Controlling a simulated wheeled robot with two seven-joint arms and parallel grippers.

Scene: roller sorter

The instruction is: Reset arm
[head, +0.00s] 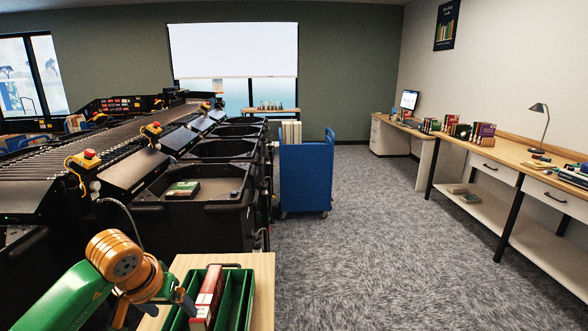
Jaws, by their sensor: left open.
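My left arm comes in at the lower left, and its gripper (168,304) is open at the left side of a green crate (246,297). A red and white book (206,296) stands tilted in the crate, just right of the fingers. The jaws look empty; whether a finger touches the crate or book I cannot tell. The crate rests on a light wooden top (262,262). My right gripper is out of view.
The roller sorter (60,150) with black bins (200,222) fills the left; one bin holds a green book (183,188). A blue cart (305,180) stands beyond. A long desk (510,160) lines the right wall. Carpet in the middle is clear.

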